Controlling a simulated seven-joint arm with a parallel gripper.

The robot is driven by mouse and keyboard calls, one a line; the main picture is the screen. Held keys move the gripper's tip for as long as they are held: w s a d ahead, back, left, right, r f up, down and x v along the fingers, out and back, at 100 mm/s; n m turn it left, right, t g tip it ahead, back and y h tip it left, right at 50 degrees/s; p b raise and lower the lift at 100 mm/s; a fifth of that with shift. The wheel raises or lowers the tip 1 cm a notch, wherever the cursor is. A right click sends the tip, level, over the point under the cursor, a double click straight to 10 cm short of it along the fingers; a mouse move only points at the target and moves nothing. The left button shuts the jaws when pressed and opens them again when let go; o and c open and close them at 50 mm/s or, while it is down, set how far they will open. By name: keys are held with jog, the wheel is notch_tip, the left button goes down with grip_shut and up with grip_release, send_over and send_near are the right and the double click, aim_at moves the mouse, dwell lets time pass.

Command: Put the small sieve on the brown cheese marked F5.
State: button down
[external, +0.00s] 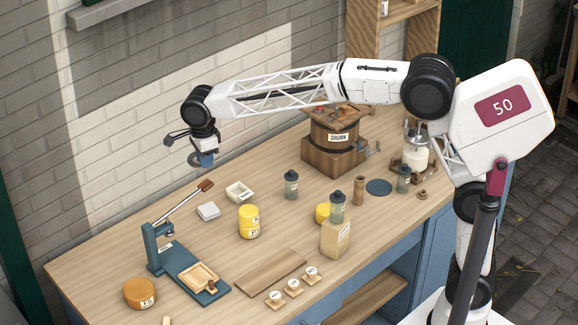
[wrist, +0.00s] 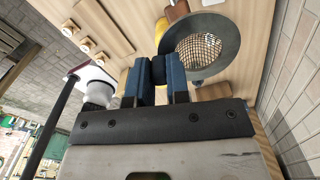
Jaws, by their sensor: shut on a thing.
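The small sieve (wrist: 197,48), with a wide dark rim and a pale mesh bowl, is held at the blue fingertips of my gripper (wrist: 165,72) in the wrist view. In the external view my gripper (external: 205,160) is in the air over the back left of the table, near the brick wall. The sieve is hard to make out there. The brown cheese (external: 139,292) is a round orange-brown block at the front left of the table, with a white label too small to read surely. My gripper is above and behind it, well apart, and nothing lies on its top.
A blue press (external: 192,270) with a raised lever stands beside the brown cheese. Stacked yellow cheeses (external: 249,222), a white box (external: 240,192), jars (external: 291,184) and a wooden churn (external: 334,135) stand farther right. A wooden board (external: 270,272) lies at the front.

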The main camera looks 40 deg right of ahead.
jog(key=s+a+n, duration=0.3)
jog(key=s+a, duration=1.5)
jog(key=a, duration=0.2)
notch_tip(320, 180, down, 19)
jog(key=shift+w+r, duration=0.15)
jog(key=shift+a, duration=0.1)
jog(key=w+a, duration=0.3)
jog(key=w+a+f, duration=0.1)
jog(key=w+a, duration=0.2)
jog(key=a, duration=0.1)
jog(key=w+a, duration=0.4)
jog(key=shift+a+f, duration=0.15)
jog(key=shift+f, duration=0.05)
jog(key=shift+a, duration=0.1)
